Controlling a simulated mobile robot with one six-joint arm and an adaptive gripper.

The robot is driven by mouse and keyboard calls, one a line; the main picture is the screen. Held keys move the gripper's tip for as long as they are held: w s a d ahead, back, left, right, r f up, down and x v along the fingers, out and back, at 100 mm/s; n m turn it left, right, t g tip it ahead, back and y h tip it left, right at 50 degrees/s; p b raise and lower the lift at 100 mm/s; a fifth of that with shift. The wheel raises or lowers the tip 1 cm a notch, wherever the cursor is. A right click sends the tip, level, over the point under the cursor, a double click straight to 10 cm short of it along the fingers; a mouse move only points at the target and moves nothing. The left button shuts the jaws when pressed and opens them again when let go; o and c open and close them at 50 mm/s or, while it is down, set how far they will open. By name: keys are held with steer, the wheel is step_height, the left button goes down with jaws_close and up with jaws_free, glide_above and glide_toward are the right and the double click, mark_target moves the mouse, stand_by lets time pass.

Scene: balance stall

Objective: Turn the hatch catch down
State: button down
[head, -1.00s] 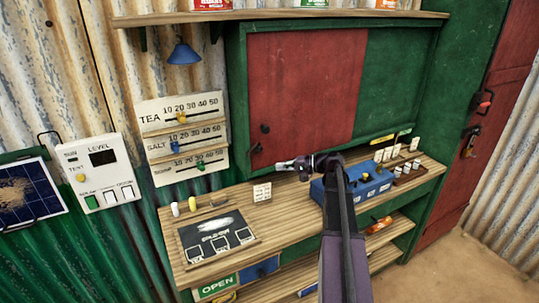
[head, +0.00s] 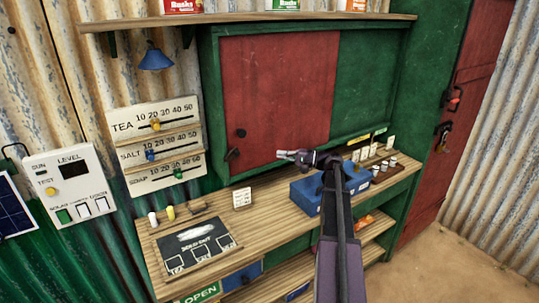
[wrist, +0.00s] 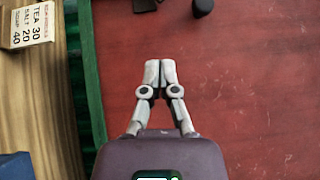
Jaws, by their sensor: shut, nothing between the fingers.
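The red hatch panel (head: 285,85) fills the left part of the green frame. The dark hatch catch (head: 232,154) is at the panel's lower left corner and looks slanted, its lower end towards the left. A round dark knob (head: 241,133) sits just above it. In the wrist view the catch (wrist: 143,5) is cut by the top edge, beside the knob (wrist: 203,6). My gripper (head: 281,155) is right of the catch, apart from it, in front of the panel's lower part. Its fingertips (wrist: 160,68) are together and empty.
The wooden counter (head: 210,222) runs below the hatch. A blue box (head: 306,194) stands under my arm. A small price card (head: 242,198) and a sold-out board (head: 195,247) are further left. Slider boards (head: 157,146) hang left of the hatch frame. A shelf (head: 300,16) is above.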

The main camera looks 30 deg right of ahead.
glide_toward(232, 156)
steer(key=w+d+r, duration=0.2)
steer(key=w, duration=0.1)
steer(key=shift+w+a+p, duration=0.2)
steer(key=shift+a, duration=0.9)
steer(key=shift+w+a+p, duration=0.15)
steer(key=shift+w+a, duration=0.05)
steer(key=shift+a, duration=0.85)
steer(key=shift+a, duration=0.2)
